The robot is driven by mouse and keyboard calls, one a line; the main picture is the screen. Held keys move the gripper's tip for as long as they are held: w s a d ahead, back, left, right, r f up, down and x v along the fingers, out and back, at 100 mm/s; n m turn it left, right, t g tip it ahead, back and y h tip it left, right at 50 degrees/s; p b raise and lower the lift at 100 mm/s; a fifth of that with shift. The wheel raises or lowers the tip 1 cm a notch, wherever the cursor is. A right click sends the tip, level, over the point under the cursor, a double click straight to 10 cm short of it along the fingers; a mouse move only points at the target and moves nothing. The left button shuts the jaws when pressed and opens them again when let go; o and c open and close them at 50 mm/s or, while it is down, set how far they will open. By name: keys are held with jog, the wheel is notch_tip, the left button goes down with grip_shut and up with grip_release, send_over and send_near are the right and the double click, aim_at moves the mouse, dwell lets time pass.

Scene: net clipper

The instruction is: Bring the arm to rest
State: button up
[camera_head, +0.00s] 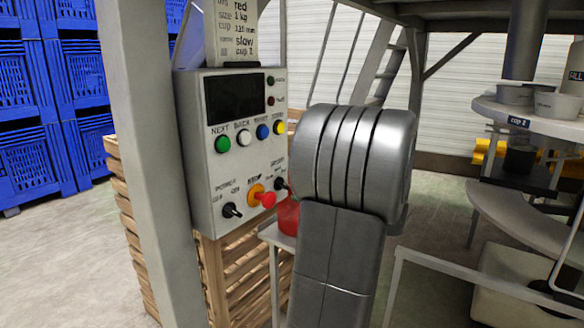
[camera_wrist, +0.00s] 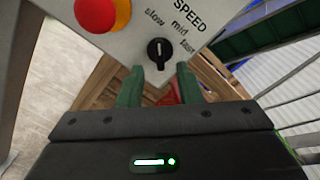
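My arm (camera_head: 350,165) stands large and grey in the middle of the head view, and it hides my gripper there. In the wrist view the two green fingers of my gripper (camera_wrist: 158,82) stand apart with a gap between them and nothing held. Just beyond the fingertips is the black speed knob (camera_wrist: 158,52) on the grey control box (camera_wrist: 130,38). The knob appears apart from the fingers. The control box also shows in the head view (camera_head: 205,150), left of my arm, with the speed knob (camera_head: 280,184) at my arm's edge.
A red stop button (camera_wrist: 97,14) sits on the box beside the knob. A post (camera_head: 150,150) stands left of the box, wooden crates (camera_head: 225,275) below it. A red object (camera_head: 288,216) lies behind my arm.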

jog(key=x, duration=0.4)
jog(key=shift+w+a, duration=0.1)
jog(key=shift+a, duration=0.1)
